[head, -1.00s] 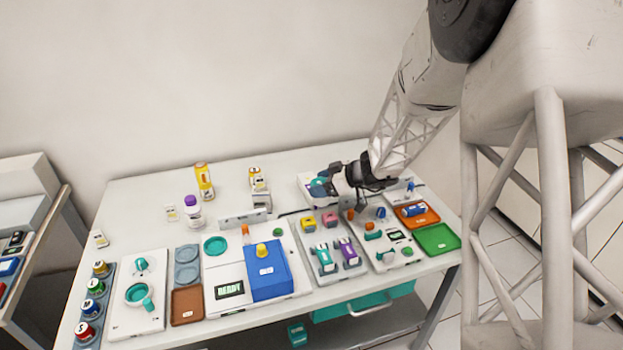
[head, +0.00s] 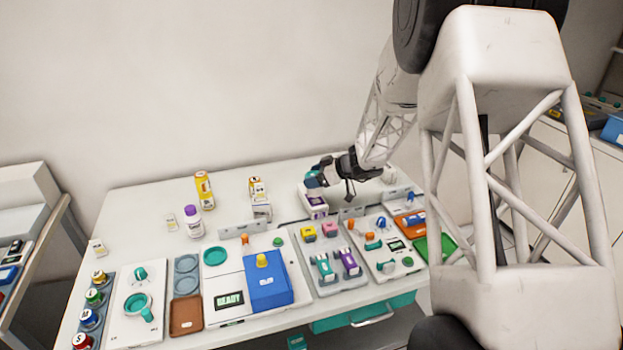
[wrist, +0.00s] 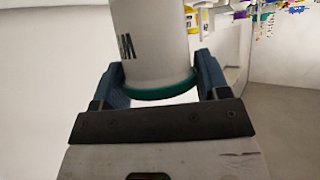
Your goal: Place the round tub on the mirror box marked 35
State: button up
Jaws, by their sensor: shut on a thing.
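The round tub (wrist: 155,45) is white with a teal rim and dark lettering. It fills the middle of the wrist view between the two fingers of my gripper (wrist: 153,82), which is shut on it. In the head view my gripper (head: 318,175) is at the back right of the table, and only a small teal part of the tub (head: 312,180) shows. A white box with a purple label (head: 316,206) stands just below the tub in the picture. I cannot read its number, nor tell whether the tub touches it.
A small white box (head: 262,211) stands further left, near yellow bottles (head: 204,190) and a purple-capped bottle (head: 193,222). Trays and a blue case (head: 270,290) fill the table's front.

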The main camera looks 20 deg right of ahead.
jog(key=shift+w+d+f, duration=0.1)
jog(key=shift+w+d, duration=0.05)
jog(key=shift+w, duration=0.95)
jog(key=shift+w+d+f, duration=0.1)
jog(key=shift+w, duration=0.95)
jog(key=shift+w+f, duration=0.2)
jog(key=shift+f, duration=0.7)
jog(key=shift+w+f, duration=0.2)
jog(key=shift+f, duration=0.65)
jog(key=shift+d+f, duration=0.1)
jog(key=shift+f, duration=0.05)
jog(key=o, duration=1)
jog(key=shift+c, duration=0.2)
